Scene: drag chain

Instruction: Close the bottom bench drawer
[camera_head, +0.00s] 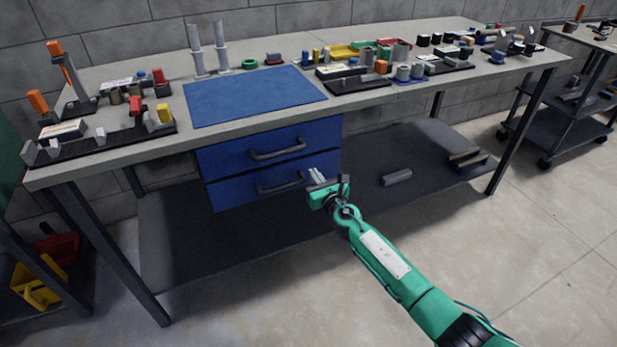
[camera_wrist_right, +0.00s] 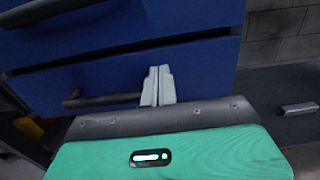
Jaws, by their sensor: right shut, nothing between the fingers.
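The bottom bench drawer (camera_head: 235,195) is the lower of two blue drawer fronts under the bench. It has a dark bar handle (camera_head: 280,183); the handle also shows in the right wrist view (camera_wrist_right: 100,100). A thin dark gap runs above this drawer front; I cannot tell how far it stands out, if at all. My right gripper (camera_head: 316,175) is at the right end of the drawer front, right of the handle. In the right wrist view its fingers (camera_wrist_right: 158,85) are together and empty, pointing at the blue front; contact is unclear. My left gripper is not in view.
The upper drawer (camera_head: 225,155) looks flush under the bench top (camera_head: 230,128). A dark lower shelf (camera_head: 350,160) holds a grey block (camera_head: 396,177). A bench leg (camera_head: 520,125) stands to the right. The floor in front is clear.

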